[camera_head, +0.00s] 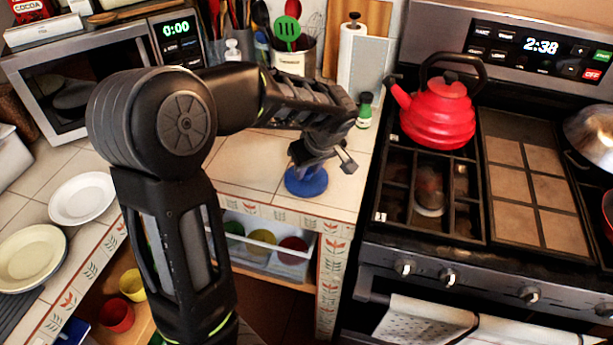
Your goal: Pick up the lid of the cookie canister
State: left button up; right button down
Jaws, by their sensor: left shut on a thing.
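A round blue lid (306,183) shows at the front of the tiled counter, left of the stove. My left gripper (322,161) is directly above it, shut on the upper part of the lid, with its fingers partly covering it. I cannot tell whether the lid rests on the surface or is slightly raised. I do not clearly make out a canister body; my left arm covers part of the counter. My right gripper is not in view.
A red kettle (438,115) stands on the stove at right. A paper towel roll (352,55), a utensil crock (294,58) and a small green-capped bottle (364,111) stand behind. Plates (82,198) and a microwave (85,80) are at left. An open shelf with bowls is below the counter.

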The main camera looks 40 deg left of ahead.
aim_at(307, 172)
pick_arm(q)
jog(key=shift+r, duration=0.1)
grip_shut()
notch_tip(307, 172, up, 10)
jog(key=shift+b, duration=0.45)
jog(key=shift+a, duration=0.1)
dwell(0.3)
